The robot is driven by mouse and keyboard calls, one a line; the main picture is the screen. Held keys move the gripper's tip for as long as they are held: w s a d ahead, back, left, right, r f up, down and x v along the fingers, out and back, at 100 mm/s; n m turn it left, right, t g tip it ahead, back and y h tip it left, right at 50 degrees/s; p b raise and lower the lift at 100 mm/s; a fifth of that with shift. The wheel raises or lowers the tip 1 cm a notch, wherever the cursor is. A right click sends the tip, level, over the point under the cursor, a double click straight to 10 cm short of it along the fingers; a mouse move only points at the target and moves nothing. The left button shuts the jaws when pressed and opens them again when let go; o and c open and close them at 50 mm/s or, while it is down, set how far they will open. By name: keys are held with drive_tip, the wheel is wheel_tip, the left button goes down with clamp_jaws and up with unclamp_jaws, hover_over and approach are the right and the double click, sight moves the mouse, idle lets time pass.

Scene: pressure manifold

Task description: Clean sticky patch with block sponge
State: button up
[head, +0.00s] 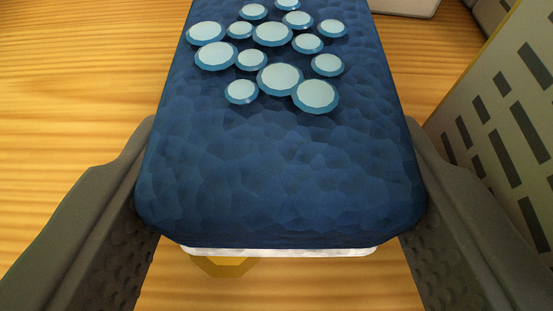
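The block sponge (285,190) is dark blue and faceted, with a pale layer (280,252) along its near lower edge. Light blue round discs (272,34) cluster on its upper part. My gripper (280,150) has its two dark fingers against the sponge's left and right sides, shut on it. A golden-yellow flat shape (225,266) shows just beyond the sponge's near edge. Most of it is hidden under the sponge, so I cannot tell if it is the sticky patch or whether the sponge touches it.
The wood-grain surface (70,110) is clear on the left. A pale panel (500,120) with dark slots and a yellow edge stands close on the right. A pale object (405,6) is partly visible at the top right.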

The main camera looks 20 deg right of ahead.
sight(9, 219)
drive_tip(key=shift+w+a+f+p, duration=0.1)
drive_tip(key=shift+w+a+p, duration=0.3)
drive_tip(key=shift+a, duration=0.6)
drive_tip(key=shift+w+a+r+p, duration=0.1)
drive_tip(key=shift+w+a+p, duration=0.2)
drive_tip(key=shift+a, duration=0.75)
drive_tip(key=shift+w+a+f+p, duration=0.1)
drive_tip(key=shift+w+a+p, duration=0.3)
drive_tip(key=shift+a, duration=0.6)
drive_tip(key=shift+w+a+p, duration=0.2)
drive_tip(key=shift+a+p, duration=0.05)
drive_tip(key=shift+a, duration=0.4)
drive_tip(key=shift+w+a+p, duration=0.2)
drive_tip(key=shift+w+a, duration=0.05)
drive_tip(key=shift+a, duration=0.45)
drive_tip(key=shift+w+a+p, duration=0.2)
drive_tip(key=shift+a+p, duration=0.05)
drive_tip(key=shift+a, duration=0.4)
drive_tip(key=shift+w+a, duration=0.2)
drive_tip(key=shift+a, duration=0.35)
drive_tip(key=shift+w+a, duration=0.2)
drive_tip(key=shift+a, duration=0.35)
drive_tip(key=shift+r+p, duration=1.9)
drive_tip(key=shift+r, duration=1.1)
drive_tip(key=shift+r, duration=0.1)
wheel_tip(9, 219, up, 3)
drive_tip(key=shift+f+p, duration=0.1)
drive_tip(key=shift+p, duration=0.85)
